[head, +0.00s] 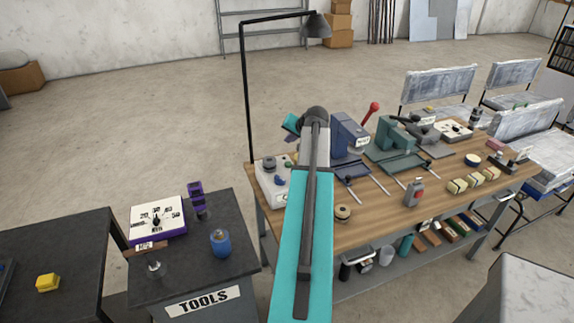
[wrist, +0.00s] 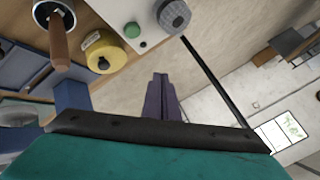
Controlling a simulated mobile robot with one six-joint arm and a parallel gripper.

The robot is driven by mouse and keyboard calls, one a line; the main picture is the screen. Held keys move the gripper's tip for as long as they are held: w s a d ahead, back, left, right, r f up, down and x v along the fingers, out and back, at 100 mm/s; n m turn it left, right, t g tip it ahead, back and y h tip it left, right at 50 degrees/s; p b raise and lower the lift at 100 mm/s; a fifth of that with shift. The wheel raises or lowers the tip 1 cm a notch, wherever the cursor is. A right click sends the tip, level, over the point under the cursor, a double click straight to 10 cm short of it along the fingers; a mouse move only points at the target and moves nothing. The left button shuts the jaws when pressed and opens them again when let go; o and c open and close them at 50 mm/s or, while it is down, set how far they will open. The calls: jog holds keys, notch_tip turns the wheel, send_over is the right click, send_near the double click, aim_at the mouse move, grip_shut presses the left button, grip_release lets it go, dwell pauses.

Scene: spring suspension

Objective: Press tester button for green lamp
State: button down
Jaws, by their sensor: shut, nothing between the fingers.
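The tester appears to be a white box (head: 268,188) at the left end of the wooden workbench, partly hidden behind my arm in the head view. A dark round knob and small green and blue parts show on its top. In the wrist view a pale panel (wrist: 150,33) at the top carries a green button (wrist: 131,30) and a grey ribbed knob (wrist: 174,15). My gripper (wrist: 160,82) is shut and empty, its dark purple fingers pointing up the picture, apart from the green button. No lit lamp can be made out. My fingertips cannot be made out in the head view.
A yellow round part (wrist: 104,52) and a brown handle (wrist: 58,38) lie left of the panel in the wrist view. Blue (head: 348,135) and green (head: 397,140) machines stand on the workbench (head: 375,215). A desk lamp (head: 316,25) rises behind. A dark tool cabinet (head: 190,265) stands left.

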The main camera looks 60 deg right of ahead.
aim_at(290, 165)
jog(key=shift+f+b, duration=2)
jog(key=shift+f, duration=2.1)
jog(key=shift+f, duration=0.15)
jog(key=shift+f+b, duration=0.25)
jog(key=shift+b, duration=0.1)
jog(key=shift+f+b, duration=0.35)
jog(key=shift+f, duration=0.2)
jog(key=shift+r, duration=0.2)
jog(key=shift+r+p, duration=0.45)
jog(key=shift+r, duration=0.3)
dwell(0.3)
jog(key=shift+r+p, duration=1.25)
jog(key=shift+r, duration=1.3)
